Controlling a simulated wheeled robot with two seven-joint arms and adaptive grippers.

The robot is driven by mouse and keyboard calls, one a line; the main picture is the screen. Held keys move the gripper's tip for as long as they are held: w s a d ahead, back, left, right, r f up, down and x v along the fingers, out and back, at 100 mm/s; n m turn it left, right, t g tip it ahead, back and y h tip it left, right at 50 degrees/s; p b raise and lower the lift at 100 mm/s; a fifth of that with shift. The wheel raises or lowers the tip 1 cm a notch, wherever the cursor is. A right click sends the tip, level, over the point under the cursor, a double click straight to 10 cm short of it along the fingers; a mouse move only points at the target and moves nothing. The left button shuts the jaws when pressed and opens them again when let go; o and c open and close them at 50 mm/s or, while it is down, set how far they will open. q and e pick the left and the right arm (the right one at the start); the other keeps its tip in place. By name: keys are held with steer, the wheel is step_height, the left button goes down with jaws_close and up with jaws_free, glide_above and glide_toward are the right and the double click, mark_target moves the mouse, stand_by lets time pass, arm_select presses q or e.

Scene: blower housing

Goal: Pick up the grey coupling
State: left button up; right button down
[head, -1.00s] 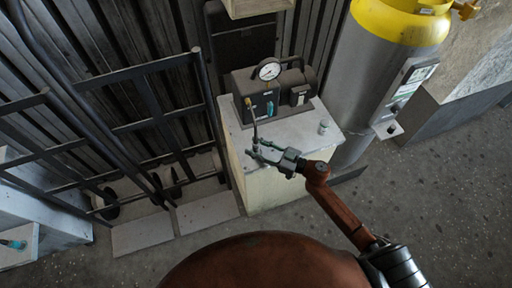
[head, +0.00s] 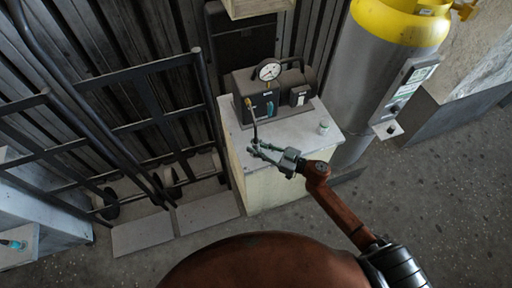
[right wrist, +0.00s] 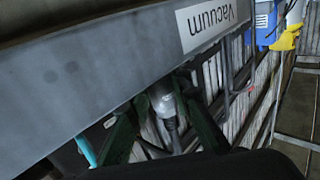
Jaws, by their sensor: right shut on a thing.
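The grey coupling (right wrist: 163,101) shows in the right wrist view between my two green fingers, with a dark ribbed end below it. In the head view it is tiny, at the lower end of a thin dark hose (head: 254,124) that hangs from the pump (head: 270,97). My right gripper (head: 254,149) is shut on the coupling, above the front left edge of the white cabinet top (head: 300,136); the right wrist view also shows the gripper (right wrist: 163,118). My left gripper is not in view.
The pump carries a round gauge (head: 269,71). A small pale green-capped item (head: 324,127) stands at the cabinet's right. A grey gas cylinder (head: 365,75) with a yellow top is behind right, a dark metal rack (head: 140,125) on the left.

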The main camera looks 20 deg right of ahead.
mark_target(258, 144)
steer(key=shift+r, duration=0.65)
steer(key=r, duration=0.1)
steer(key=p, duration=0.1)
steer(key=r+p, duration=0.1)
steer(key=shift+s+r, duration=0.25)
steer(key=shift+r, duration=0.1)
arm_select(q)
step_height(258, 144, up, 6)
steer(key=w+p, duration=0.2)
steer(key=p, duration=0.2)
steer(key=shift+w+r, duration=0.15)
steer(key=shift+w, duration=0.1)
arm_select(e)
steer(key=s+r, duration=0.8)
steer(key=s, duration=0.5)
steer(key=shift+s+d+r, duration=0.25)
steer(key=shift+d+r, duration=0.15)
